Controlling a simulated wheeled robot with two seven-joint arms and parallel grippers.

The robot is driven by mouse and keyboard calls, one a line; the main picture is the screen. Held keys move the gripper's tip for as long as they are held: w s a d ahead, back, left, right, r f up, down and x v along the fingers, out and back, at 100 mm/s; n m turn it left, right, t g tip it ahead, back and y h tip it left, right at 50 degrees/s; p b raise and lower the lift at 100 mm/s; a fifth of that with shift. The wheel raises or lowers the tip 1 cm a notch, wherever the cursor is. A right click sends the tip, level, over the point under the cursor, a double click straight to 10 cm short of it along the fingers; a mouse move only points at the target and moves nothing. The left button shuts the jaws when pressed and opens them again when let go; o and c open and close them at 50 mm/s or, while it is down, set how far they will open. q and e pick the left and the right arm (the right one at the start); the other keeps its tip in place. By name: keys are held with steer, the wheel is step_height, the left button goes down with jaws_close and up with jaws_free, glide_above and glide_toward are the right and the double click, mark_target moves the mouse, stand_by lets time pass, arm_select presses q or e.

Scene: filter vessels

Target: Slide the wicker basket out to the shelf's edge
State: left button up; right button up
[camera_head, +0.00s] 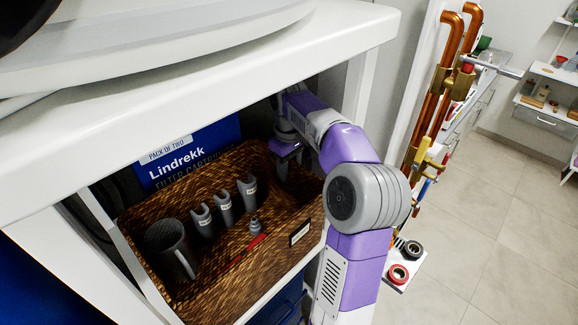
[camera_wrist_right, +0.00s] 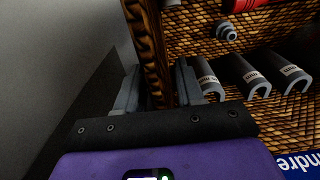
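The brown wicker basket (camera_head: 276,265) stands in the shelf bay under a white top, with a label on its front. It holds a dark grey mug-like cylinder (camera_head: 170,250), several grey clip-like pieces (camera_head: 226,208), a small grey fitting (camera_head: 256,228) and a red item (camera_head: 247,250). My right gripper (camera_head: 289,160) reaches in at the basket's right rear. In the right wrist view, its fingers (camera_wrist_right: 158,90) stand on either side of the basket's side wall (camera_wrist_right: 150,45), with narrow gaps showing. Contact is not visible. My left gripper is out of view.
A blue Lindrekk carton (camera_head: 190,155) stands behind the basket. The white shelf top (camera_head: 200,110) hangs low over the bay, and a white upright (camera_head: 358,85) stands right of my arm. Copper pipes (camera_head: 445,70) rise further right.

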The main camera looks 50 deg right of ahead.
jaws_close()
stand_by(1.2)
